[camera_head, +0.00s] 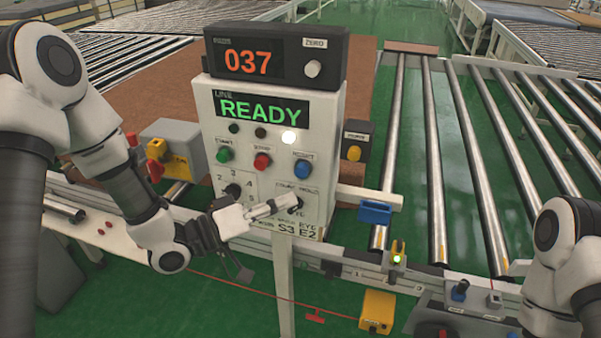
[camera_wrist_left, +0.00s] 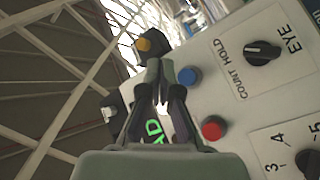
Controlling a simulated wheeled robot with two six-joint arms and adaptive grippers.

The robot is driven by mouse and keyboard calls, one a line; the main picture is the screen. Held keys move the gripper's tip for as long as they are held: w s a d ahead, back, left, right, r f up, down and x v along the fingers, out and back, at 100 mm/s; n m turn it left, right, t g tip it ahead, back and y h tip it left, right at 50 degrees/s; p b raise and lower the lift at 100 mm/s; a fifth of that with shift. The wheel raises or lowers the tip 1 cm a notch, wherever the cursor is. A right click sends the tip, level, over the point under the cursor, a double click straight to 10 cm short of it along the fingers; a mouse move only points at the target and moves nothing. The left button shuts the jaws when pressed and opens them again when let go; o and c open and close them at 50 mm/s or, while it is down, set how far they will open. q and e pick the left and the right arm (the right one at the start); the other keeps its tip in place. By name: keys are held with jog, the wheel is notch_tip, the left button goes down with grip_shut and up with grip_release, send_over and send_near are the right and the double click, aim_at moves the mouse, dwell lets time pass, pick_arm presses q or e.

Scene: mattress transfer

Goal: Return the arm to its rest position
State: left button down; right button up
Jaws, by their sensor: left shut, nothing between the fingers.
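My left arm comes in from the left in the head view. Its gripper (camera_head: 272,207) is in front of the lower part of the white control panel (camera_head: 210,130), near the count/hold knob (camera_head: 295,203). I cannot tell from the head view whether it touches the panel. In the left wrist view the fingers (camera_wrist_left: 162,75) are together with nothing between them. The count/hold knob (camera_wrist_left: 262,52) is to their right and apart from them there. Part of my right arm shows at the lower right of the head view; its gripper is out of view.
The panel's screen reads READY (camera_head: 262,110), and the display box (camera_head: 275,57) on top reads 037. Rollers (camera_head: 435,160) run to the right. A yellow box (camera_head: 377,311) sits below.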

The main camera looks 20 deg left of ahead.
dwell(0.3)
pick_arm(q)
jog(key=s+f+n+g+y+b, duration=0.1)
jog(key=s+f+g+y+b, duration=0.25)
jog(key=f, duration=1.25)
jog(key=s+f+n+g+y, duration=0.1)
jog(key=s+f+g+y, duration=0.45)
jog(key=f, duration=1.05)
jog(key=s+a+f+g+y, duration=0.1)
jog(key=s+a+f, duration=0.1)
jog(key=s, duration=0.3)
jog(key=s+a+f+m+g+y, duration=0.1)
jog(key=s+a+f+y, duration=0.1)
jog(key=s+a+f, duration=0.1)
jog(key=s+a+f+g+y, duration=0.1)
jog(key=s+a+f+y, duration=0.1)
jog(key=s, duration=0.6)
jog(key=shift+a+f+m+g+b, duration=0.35)
jog(key=shift+a+f, duration=0.2)
jog(key=shift+a, duration=0.5)
